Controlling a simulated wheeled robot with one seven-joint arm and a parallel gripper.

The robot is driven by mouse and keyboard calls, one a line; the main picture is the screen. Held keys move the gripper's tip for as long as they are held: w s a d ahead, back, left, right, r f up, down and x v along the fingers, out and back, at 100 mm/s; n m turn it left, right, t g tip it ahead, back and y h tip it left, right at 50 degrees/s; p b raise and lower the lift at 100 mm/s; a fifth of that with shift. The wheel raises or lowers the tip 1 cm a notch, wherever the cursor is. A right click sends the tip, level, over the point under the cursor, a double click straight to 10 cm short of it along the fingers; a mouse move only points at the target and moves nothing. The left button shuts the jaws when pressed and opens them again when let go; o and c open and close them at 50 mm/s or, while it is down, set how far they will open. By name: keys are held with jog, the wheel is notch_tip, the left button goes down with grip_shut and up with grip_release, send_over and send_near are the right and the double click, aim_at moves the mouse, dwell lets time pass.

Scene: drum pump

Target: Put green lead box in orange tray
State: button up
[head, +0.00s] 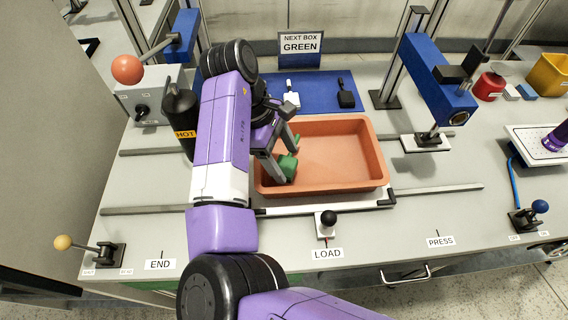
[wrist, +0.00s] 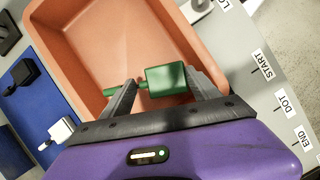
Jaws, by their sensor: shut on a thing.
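The green lead box (head: 288,166) is a small block with a stub handle, and it also shows in the wrist view (wrist: 167,80). I cannot tell whether the box touches the tray floor. The tray is otherwise empty and also shows in the wrist view (wrist: 100,45).
A blue mat (head: 325,82) behind the tray holds a white box (head: 291,92) and a black box (head: 346,95). A sign (head: 300,47) reads "NEXT BOX GREEN". A black "HOT" cylinder (head: 180,112) stands left of my arm. A blue press (head: 440,85) stands right of the tray.

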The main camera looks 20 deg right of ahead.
aim_at(281, 161)
jog(key=shift+f, duration=1.55)
jog(key=shift+f, duration=0.15)
jog(key=o, duration=1.1)
jog(key=v, duration=1.2)
jog(key=shift+d, duration=0.1)
